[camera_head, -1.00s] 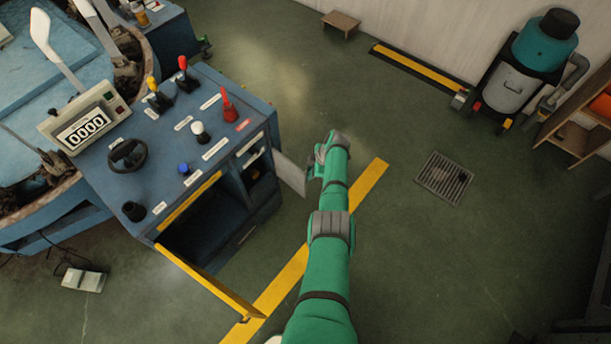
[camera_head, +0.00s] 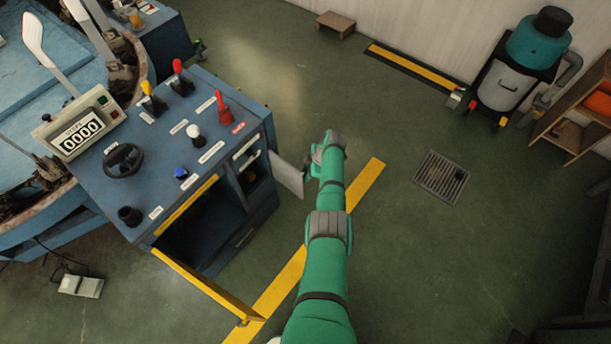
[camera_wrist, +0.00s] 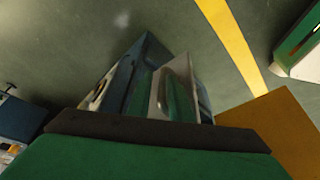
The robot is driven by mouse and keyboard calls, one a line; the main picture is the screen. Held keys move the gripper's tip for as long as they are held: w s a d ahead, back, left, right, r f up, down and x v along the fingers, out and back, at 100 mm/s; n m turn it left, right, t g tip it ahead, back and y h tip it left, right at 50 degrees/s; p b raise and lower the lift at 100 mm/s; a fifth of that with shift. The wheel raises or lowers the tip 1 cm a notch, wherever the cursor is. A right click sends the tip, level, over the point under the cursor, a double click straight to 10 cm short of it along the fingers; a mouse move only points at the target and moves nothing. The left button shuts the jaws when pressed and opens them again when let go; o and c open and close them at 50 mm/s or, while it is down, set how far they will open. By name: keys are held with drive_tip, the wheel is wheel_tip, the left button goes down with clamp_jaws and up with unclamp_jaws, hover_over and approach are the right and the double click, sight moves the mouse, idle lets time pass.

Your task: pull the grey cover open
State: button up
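The grey cover (camera_head: 288,176) is a thin flat panel on the right side of the blue console (camera_head: 225,135). It stands swung out from the console front, beside a small opening (camera_head: 251,174). My gripper (camera_head: 312,168) is at the cover's outer side, close to its right edge; touching or apart cannot be told. The fingers are too small and partly hidden by my arm in the head view. In the wrist view, a pale panel with a handle (camera_wrist: 180,92) shows beyond the dark edge of my gripper, which hides its lower part. The fingertips do not show there.
A yellow-edged door (camera_head: 207,286) stands open from the console's larger dark compartment (camera_head: 200,228), left of my arm. Floor to the right is clear around a drain grate (camera_head: 442,178). A vacuum (camera_head: 510,85) and wooden shelf (camera_head: 570,135) stand at the far right.

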drive_tip(key=shift+s+a, duration=0.15)
drive_tip(key=shift+a, duration=0.15)
drive_tip(key=shift+d, duration=0.4)
drive_tip(key=shift+d+r, duration=0.15)
drive_tip(key=shift+r, duration=0.2)
drive_tip(key=v, duration=1)
drive_tip(key=shift+a, duration=0.2)
